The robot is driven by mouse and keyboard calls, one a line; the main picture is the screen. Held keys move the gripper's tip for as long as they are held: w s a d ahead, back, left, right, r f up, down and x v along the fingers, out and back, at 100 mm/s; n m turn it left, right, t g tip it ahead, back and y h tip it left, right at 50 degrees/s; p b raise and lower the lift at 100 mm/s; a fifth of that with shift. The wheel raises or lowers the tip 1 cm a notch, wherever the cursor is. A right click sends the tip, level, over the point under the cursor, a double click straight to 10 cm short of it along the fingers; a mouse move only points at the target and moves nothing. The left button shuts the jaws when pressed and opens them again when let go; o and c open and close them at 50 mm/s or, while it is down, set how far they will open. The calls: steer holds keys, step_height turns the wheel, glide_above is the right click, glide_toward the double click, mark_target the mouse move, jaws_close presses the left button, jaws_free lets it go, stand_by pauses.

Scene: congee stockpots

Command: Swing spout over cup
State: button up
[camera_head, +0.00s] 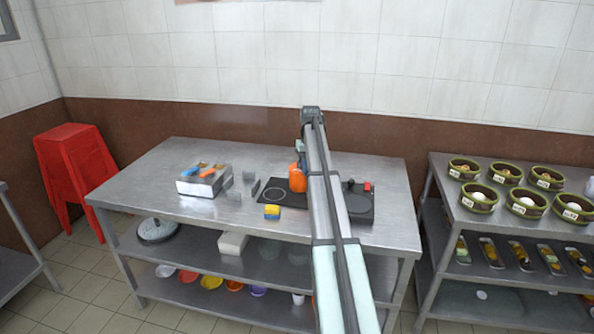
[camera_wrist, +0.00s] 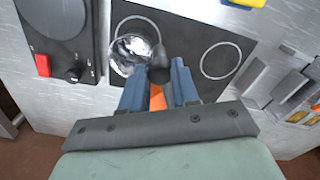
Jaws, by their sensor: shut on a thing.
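In the wrist view, my gripper (camera_wrist: 159,78) points down over the black hob, its two blue-grey fingers shut on an orange part (camera_wrist: 157,98). A dark, rounded piece (camera_wrist: 160,62) shows between the fingertips; I cannot tell for sure whether it is the spout. A shiny, round metal vessel (camera_wrist: 128,52), possibly the cup, is just left of the dark piece. In the head view, an orange body (camera_head: 298,178) stands on the hob beside my arm. My arm hides the gripper and the middle of the hob there.
The black hob (camera_head: 290,206) lies on a steel table. An empty ring (camera_wrist: 220,60) is right of the fingers in the wrist view. A red switch (camera_head: 367,187), a yellow-and-blue sponge (camera_head: 272,212) and a metal box (camera_head: 204,180) are nearby. Steamer baskets (camera_head: 479,197) stand on the right table.

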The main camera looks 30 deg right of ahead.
steer(key=shift+d, duration=0.4)
steer(key=shift+s+d, duration=0.25)
steer(key=shift+d, duration=1.65)
steer(key=o, duration=0.6)
steer(key=shift+c, duration=0.2)
